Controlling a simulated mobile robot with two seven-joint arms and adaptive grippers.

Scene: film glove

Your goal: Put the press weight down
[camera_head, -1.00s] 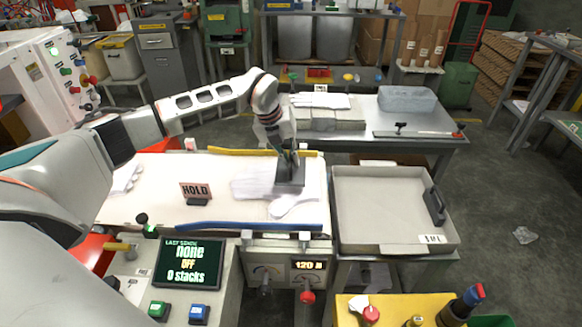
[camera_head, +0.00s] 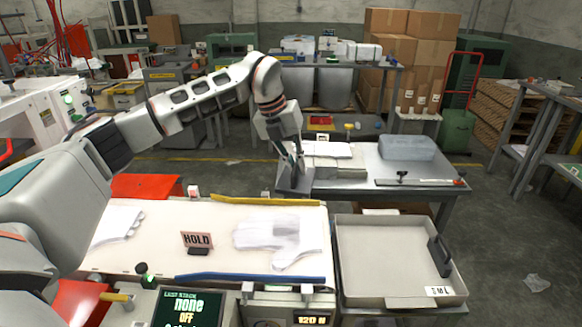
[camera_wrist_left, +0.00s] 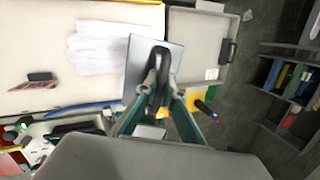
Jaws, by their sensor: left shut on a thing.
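The press weight (camera_head: 295,183) is a dark grey plate with an upright handle. In the left wrist view the gripper (camera_wrist_left: 160,88) grips the handle above the square plate (camera_wrist_left: 136,62), beside the white gloves. The flat white gloves (camera_head: 280,240) lie on the bed, uncovered, nearer than the weight; they also show in the left wrist view (camera_wrist_left: 95,48). My right gripper is not in view.
A HOLD sign (camera_head: 197,241) stands on the bed. Yellow (camera_head: 265,201) and blue (camera_head: 240,277) rails run along its far and near edges. A grey tray (camera_head: 385,255) at right is empty. A back table (camera_head: 350,183) holds a glove stack and a grey block (camera_head: 406,148).

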